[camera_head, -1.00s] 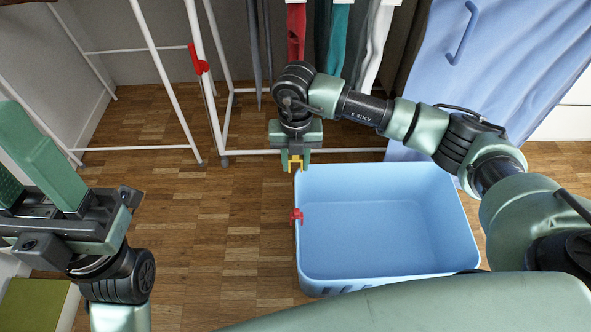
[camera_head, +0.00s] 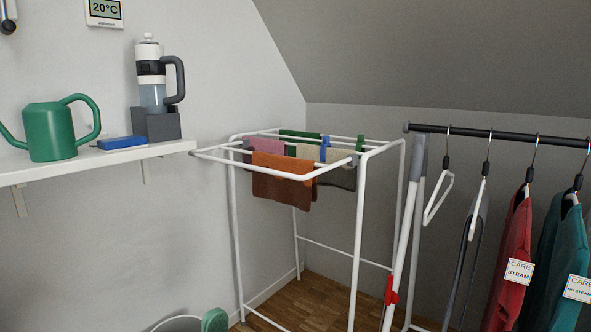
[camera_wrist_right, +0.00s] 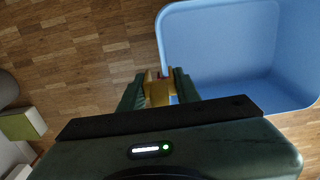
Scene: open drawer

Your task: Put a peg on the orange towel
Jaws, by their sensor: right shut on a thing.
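The orange towel (camera_head: 283,178) hangs over the front rail of a white drying rack (camera_head: 358,235) in the head view. Small green and blue shapes show among the cloths behind it; I cannot tell whether they are pegs. A red peg (camera_head: 391,290) is on a white post right of the rack. In the right wrist view my right gripper (camera_wrist_right: 160,78) is shut at the left rim of the blue basket (camera_wrist_right: 235,50). A small red bit, which looks like a peg (camera_wrist_right: 160,74), shows between its yellow tips, mostly hidden. My left gripper is out of view.
A shelf (camera_head: 100,160) on the left wall holds a green watering can (camera_head: 52,131) and a bottle-like appliance (camera_head: 152,90). Garments (camera_head: 510,255) hang from a black rail at the right. Wooden floor (camera_head: 310,300) shows below the rack.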

